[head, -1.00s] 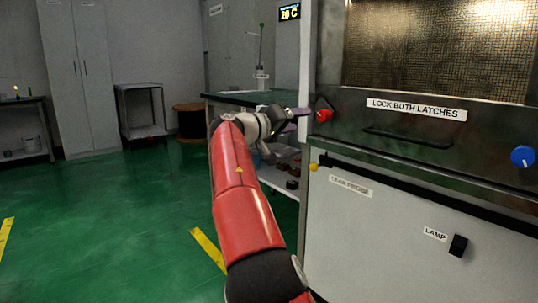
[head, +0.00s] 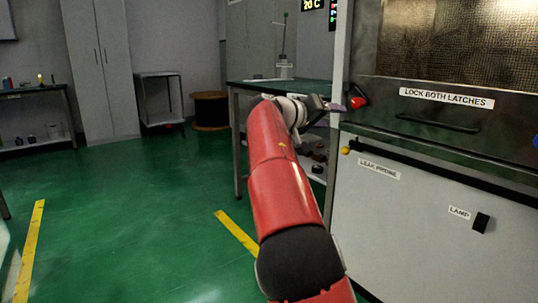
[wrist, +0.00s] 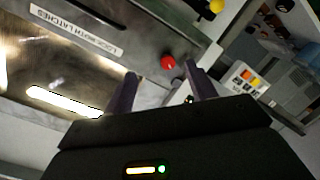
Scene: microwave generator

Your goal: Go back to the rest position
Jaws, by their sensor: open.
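My red arm reaches forward from the bottom of the head view. My gripper (head: 334,106) is at its far end, close to the left edge of the microwave cabinet and beside a red knob (head: 358,102). In the wrist view my gripper (wrist: 160,88) shows two purple-grey fingers spread apart with nothing between them. The red knob (wrist: 168,62) lies beyond the fingertips, apart from them as far as I can tell.
The cabinet (head: 430,220) fills the right side, with a dark handle (head: 438,123), a yellow knob (head: 346,150) and a lamp switch (head: 480,222). A green-topped bench (head: 250,86) stands behind my arm. Green floor (head: 130,220) lies open at left.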

